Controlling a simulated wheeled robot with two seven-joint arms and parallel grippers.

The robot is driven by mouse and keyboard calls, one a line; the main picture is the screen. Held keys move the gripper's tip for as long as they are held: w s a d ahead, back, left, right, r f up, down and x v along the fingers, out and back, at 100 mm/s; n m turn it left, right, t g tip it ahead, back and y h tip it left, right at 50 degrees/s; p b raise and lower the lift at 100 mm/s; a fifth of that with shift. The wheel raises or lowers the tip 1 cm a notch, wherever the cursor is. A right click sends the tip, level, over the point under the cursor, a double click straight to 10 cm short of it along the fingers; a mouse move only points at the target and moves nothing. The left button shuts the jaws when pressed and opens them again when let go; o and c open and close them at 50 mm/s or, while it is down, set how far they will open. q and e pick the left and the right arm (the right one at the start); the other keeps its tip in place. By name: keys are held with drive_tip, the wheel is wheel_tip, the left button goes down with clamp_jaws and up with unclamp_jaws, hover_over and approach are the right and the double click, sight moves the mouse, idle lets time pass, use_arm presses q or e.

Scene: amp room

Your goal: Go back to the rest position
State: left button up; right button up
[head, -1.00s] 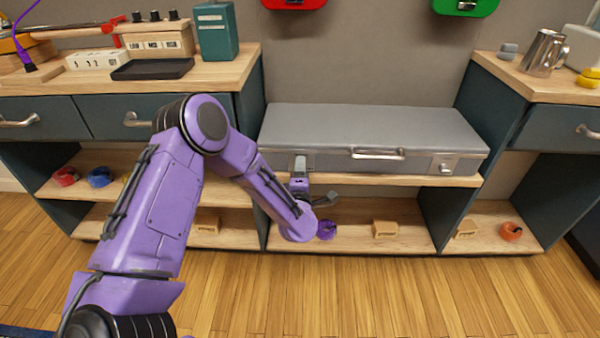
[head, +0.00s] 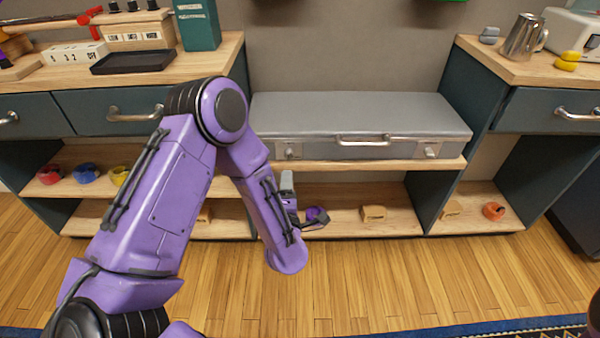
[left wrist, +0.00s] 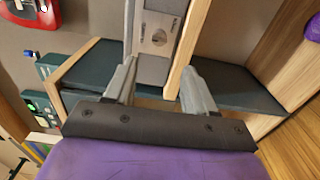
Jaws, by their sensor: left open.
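My left gripper (head: 302,203) is open and empty in the head view, in front of the shelf unit's lower part. My purple left forearm bends down to it from the raised elbow. In the left wrist view the two grey fingers (left wrist: 158,82) stand apart with nothing between them. The grey case (left wrist: 153,40) and a wooden shelf edge show beyond them. A purple roll (head: 316,215) on the bottom shelf appears just beside the gripper in the head view; I cannot tell the gap. My right gripper is not in view.
The closed grey case (head: 361,118) lies on the middle shelf (head: 450,163). Cabinets with worktops stand left and right. Tan blocks (head: 373,213) and an orange roll (head: 493,210) sit on low shelves. The wooden floor (head: 400,280) in front is clear up to a patterned rug (head: 500,331).

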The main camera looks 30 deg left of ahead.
use_arm(q)
drive_tip(key=s+d+f+m+g+h, duration=0.2)
drive_tip(key=s+f+m+h, duration=0.15)
drive_tip(key=f+m, duration=0.3)
drive_tip(key=s+d+f+m+g+h, duration=0.2)
drive_tip(key=s+f+m+g+h, duration=0.1)
drive_tip(key=s+f+m, duration=0.3)
drive_tip(key=s+a+f+m+g, duration=0.25)
drive_tip(key=s+f+g, duration=0.2)
drive_tip(key=s, duration=0.55)
drive_tip(key=s+a+f+m+g, duration=0.1)
drive_tip(key=s+f+m+g, duration=0.3)
drive_tip(key=s, duration=0.6)
wheel_tip(320, 180, up, 22)
drive_tip(key=n+t+p, duration=0.1)
drive_tip(key=p, duration=2.2)
drive_tip(key=shift+w+d, duration=0.2)
drive_tip(key=shift+t, duration=0.25)
